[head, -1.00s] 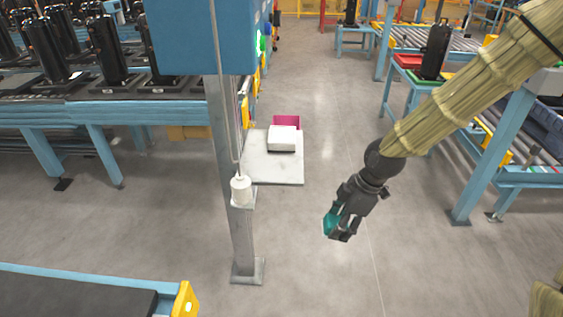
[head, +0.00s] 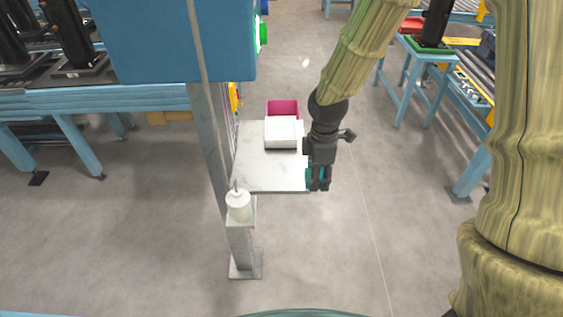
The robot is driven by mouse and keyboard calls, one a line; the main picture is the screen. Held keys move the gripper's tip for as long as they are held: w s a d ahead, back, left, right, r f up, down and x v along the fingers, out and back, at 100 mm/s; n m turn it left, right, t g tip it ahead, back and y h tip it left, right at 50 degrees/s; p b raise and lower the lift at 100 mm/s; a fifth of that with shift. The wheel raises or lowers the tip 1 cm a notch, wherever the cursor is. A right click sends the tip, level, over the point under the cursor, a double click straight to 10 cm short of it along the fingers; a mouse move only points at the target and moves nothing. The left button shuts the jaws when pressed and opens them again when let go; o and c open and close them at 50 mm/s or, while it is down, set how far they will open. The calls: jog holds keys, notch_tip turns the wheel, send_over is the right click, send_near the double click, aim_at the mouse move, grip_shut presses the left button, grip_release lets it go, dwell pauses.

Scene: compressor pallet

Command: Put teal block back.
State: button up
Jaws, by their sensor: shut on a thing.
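The teal block (head: 309,179) shows as a small teal patch at the tip of my gripper (head: 319,183). My gripper is shut on it and points down; its fingers hide most of the block. In the picture, the gripper overlaps the right front edge of a pale grey platform (head: 265,172). I cannot tell how high the block is above it. A white box (head: 281,134) and a magenta bin (head: 283,108) are at the platform's far right part, up and left of the gripper.
A grey post (head: 215,150) carries a blue panel (head: 175,40) and a bracket with a white cylinder (head: 238,206), left of the platform. Blue conveyors with black units stand at left (head: 130,98). A blue stand (head: 428,60) is at right. The floor between is clear.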

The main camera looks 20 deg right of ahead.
jog(key=p, duration=0.3)
send_over(283, 173)
jog(key=shift+f, duration=0.7)
jog(key=shift+f+p, duration=0.85)
jog(key=shift+f, duration=0.9)
jog(key=o, duration=0.9)
jog(key=shift+r, duration=0.1)
jog(key=shift+r+b, duration=1.7)
jog(key=shift+r, duration=4.25)
